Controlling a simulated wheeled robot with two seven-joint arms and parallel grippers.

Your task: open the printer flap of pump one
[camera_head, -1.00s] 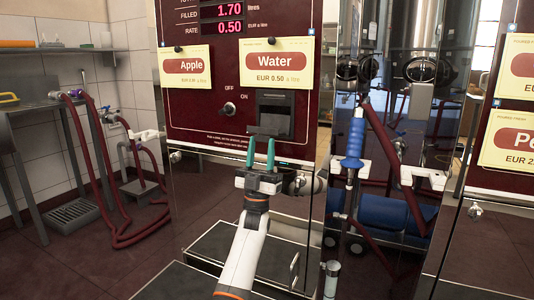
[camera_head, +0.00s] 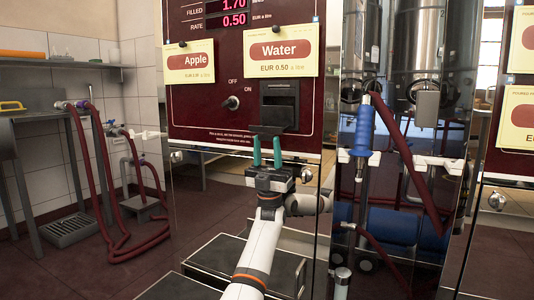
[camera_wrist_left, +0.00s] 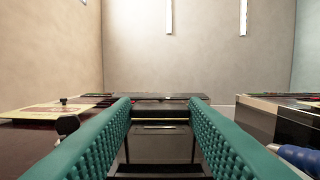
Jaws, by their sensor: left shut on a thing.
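Pump one is the dark red panel (camera_head: 205,112) with the Apple and Water cards. Its black printer (camera_head: 279,95) sits below the Water card (camera_head: 280,52). The printer flap (camera_head: 268,130) is a dark plate at the printer's lower edge, seeming to stick out toward me. My left gripper (camera_head: 266,150) comes from below, its two teal fingers pointing up at the flap. In the left wrist view the fingers (camera_wrist_left: 160,108) lie either side of the dark flap (camera_wrist_left: 160,98), shut on it. Their exact contact is hard to see. My right gripper is not in view.
An OFF/ON knob (camera_head: 232,103) is left of the printer. A blue-handled nozzle (camera_head: 364,130) hangs to the right, and a second red pump (camera_head: 515,150) stands at the far right. Red hoses (camera_head: 100,190) hang at the left. Dark boxes (camera_head: 215,262) stand low in front.

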